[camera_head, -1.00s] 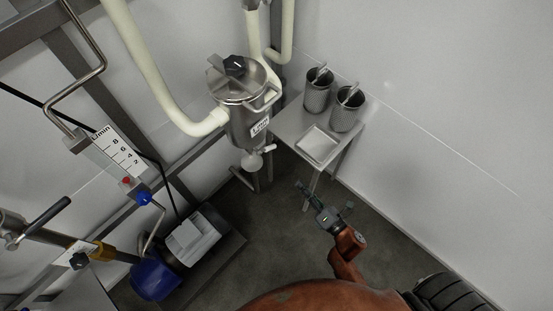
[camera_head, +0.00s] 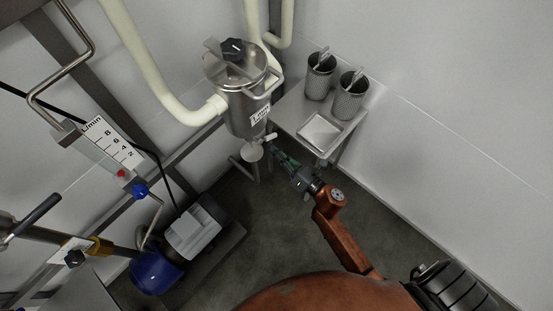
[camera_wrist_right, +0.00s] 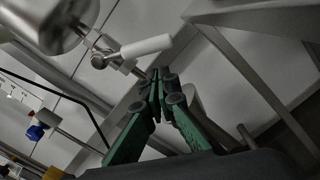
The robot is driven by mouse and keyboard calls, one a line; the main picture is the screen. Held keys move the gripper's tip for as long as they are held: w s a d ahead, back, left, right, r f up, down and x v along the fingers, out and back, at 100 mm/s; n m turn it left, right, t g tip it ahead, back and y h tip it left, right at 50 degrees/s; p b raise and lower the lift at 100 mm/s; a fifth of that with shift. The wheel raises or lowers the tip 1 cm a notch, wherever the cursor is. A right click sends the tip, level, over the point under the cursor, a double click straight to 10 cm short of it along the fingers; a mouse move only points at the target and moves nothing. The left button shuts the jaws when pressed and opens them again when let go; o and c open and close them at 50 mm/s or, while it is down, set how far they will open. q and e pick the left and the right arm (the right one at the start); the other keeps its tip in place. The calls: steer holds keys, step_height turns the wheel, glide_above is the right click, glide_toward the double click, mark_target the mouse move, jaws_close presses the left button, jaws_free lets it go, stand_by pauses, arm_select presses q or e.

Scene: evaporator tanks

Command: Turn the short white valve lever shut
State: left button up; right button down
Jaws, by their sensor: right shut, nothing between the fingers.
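The short white valve lever (camera_head: 271,137) sticks out to the right below the steel tank (camera_head: 242,100) in the head view. In the right wrist view the lever (camera_wrist_right: 147,46) is a white rod pointing right from a metal valve body (camera_wrist_right: 103,52), under the tank bottom (camera_wrist_right: 50,20). My right gripper (camera_head: 275,151) is shut and empty, its fingertips just below the lever. In the wrist view its green fingers (camera_wrist_right: 158,75) meet at their tips, below and slightly right of the lever, seemingly apart from it. My left gripper is not in view.
A steel side table (camera_head: 290,112) with two metal cups (camera_head: 320,76) and a tray (camera_head: 320,133) stands right of the tank. A blue pump (camera_head: 157,272) and a flow meter (camera_head: 110,145) are at left. Dark floor between is clear.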

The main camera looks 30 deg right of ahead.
steer(key=shift+w+d+r, duration=0.3)
steer(key=shift+r, duration=0.35)
